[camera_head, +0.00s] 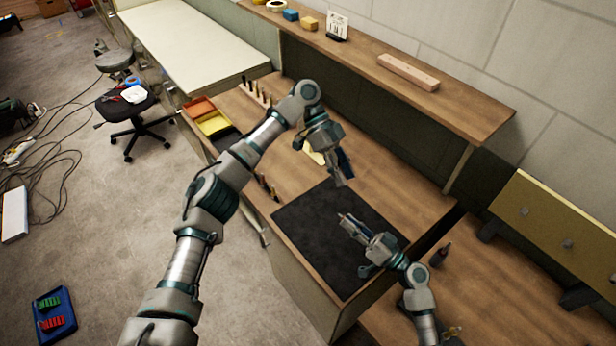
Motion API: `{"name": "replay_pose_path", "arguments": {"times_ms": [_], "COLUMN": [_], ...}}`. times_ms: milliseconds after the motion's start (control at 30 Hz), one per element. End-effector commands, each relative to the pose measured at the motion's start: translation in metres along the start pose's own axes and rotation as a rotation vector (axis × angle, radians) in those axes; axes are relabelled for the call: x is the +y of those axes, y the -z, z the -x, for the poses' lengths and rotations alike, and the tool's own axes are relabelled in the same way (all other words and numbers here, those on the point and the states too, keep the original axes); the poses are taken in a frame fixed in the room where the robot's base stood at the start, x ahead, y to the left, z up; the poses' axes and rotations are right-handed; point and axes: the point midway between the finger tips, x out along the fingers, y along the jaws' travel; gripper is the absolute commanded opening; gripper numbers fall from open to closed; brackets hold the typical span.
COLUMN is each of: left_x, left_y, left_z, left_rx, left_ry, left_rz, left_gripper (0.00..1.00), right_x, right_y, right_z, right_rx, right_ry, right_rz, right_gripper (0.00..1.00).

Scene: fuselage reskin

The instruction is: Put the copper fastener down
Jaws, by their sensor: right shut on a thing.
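My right gripper (347,222) reaches in from the lower right and is low over the black mat (318,245) on the wooden bench. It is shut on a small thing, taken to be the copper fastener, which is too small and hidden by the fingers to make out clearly. My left gripper (344,180) hangs fingers down over the bench, just above the far edge of the mat in the picture. I see nothing in it, and its finger gap is unclear.
Red and yellow bins (207,115) sit at the bench's left corner. A shelf (430,103) runs above. A yellowish panel (553,227) stands at right. Much of the mat is clear.

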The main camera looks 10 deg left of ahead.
Motion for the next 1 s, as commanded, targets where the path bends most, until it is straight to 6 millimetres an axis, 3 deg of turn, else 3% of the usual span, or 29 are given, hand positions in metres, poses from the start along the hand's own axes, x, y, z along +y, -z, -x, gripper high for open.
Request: {"name": "replay_pose_path", "arguments": {"times_ms": [33, 200, 400, 567, 1000], "left_x": [-0.002, -0.002, 0.002, 0.002, 0.0], "left_y": [-0.023, -0.081, -0.114, -0.114, -0.083], "left_z": [0.004, 0.013, 0.016, 0.005, -0.071], "left_rx": [0.078, 0.268, 0.364, 0.372, 0.372], "left_ry": [-0.001, 0.045, 0.103, 0.111, 0.109], "left_rz": [-0.061, -0.277, -0.404, -0.425, -0.421], "left_gripper": [0.34, 0.34, 0.34, 0.34, 0.34], "right_x": [0.0, 0.0, 0.0, 0.0, 0.0], "right_y": [0.0, 0.0, 0.0, 0.001, 0.0], "right_z": [0.0, 0.0, 0.0, 0.001, 0.0], "right_rx": [0.0, 0.0, 0.0, 0.001, 0.0], "right_ry": [0.0, 0.0, 0.0, 0.0, 0.0], "right_rz": [0.0, 0.0, 0.0, 0.0, 0.0], "right_gripper": [0.0, 0.0, 0.0, 0.0, 0.0]}}
